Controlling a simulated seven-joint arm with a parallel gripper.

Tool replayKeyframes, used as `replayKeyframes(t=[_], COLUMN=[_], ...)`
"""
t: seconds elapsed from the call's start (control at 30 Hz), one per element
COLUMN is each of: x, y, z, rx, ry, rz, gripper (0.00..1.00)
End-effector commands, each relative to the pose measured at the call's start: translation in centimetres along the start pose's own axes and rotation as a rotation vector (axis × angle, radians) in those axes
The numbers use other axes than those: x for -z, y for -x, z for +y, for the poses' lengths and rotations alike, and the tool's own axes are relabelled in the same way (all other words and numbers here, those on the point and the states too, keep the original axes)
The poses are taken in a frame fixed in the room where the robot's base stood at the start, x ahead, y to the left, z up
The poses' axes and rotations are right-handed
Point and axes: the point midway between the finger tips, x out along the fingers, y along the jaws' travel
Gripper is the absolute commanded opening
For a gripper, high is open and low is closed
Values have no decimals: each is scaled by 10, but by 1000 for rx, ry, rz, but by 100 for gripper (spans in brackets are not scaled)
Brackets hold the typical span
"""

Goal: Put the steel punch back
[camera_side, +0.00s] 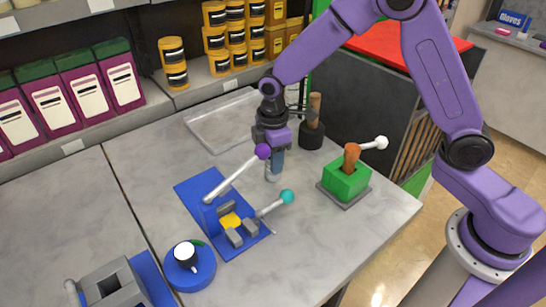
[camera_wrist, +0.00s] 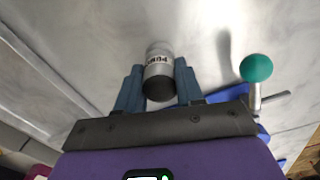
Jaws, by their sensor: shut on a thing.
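The steel punch (camera_wrist: 160,66) is a short silver cylinder with black lettering and a dark end. It sits between the two blue fingers of my gripper (camera_wrist: 159,84), which is shut on it. In the side view, my gripper (camera_side: 275,158) points down, and the pale lower end of the punch (camera_side: 272,175) shows beneath the fingers, close to the tabletop. I cannot tell whether it touches the table. It is behind the blue fixture and left of the green block.
A blue fixture (camera_side: 190,187) with purple- and teal-knobbed levers and a yellow piece (camera_side: 230,220) stands in front. A green block (camera_side: 346,182) holds a wooden handle. A black holder (camera_side: 311,136) stands behind right. A clear tray (camera_side: 205,128) lies behind left.

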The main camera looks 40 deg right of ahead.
Motion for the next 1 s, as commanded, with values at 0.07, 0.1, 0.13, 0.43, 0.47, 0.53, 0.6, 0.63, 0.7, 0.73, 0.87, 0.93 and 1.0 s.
replayKeyframes(t=[0.07, 0.1, 0.13, 0.43, 0.47, 0.53, 0.6, 0.63, 0.7, 0.73, 0.87, 0.93, 1.0], x=[0, 0, 0, 0, 0, 0, 0, 0, 0, 0, 0, 0, 0], y=[0, 0, 0, -4, -3, -3, -3, -3, -3, -3, 4, 12, 23], z=[0, 0, 0, 0, 0, 0, 0, 0, 0, 0, 0, 0, 1], rx=[-1, -1, -1, 1, 1, 1, 1, 1, 0, 0, -2, -2, -3], ry=[0, 0, 0, 0, 0, 0, 0, 0, 0, 0, 0, 0, -1], rz=[1, 1, 1, -1, -1, -1, -1, -1, 0, 0, 2, 2, 3], gripper=[0, 0, 0, 56, 62, 62, 62, 62, 62, 62, 62, 62, 62])
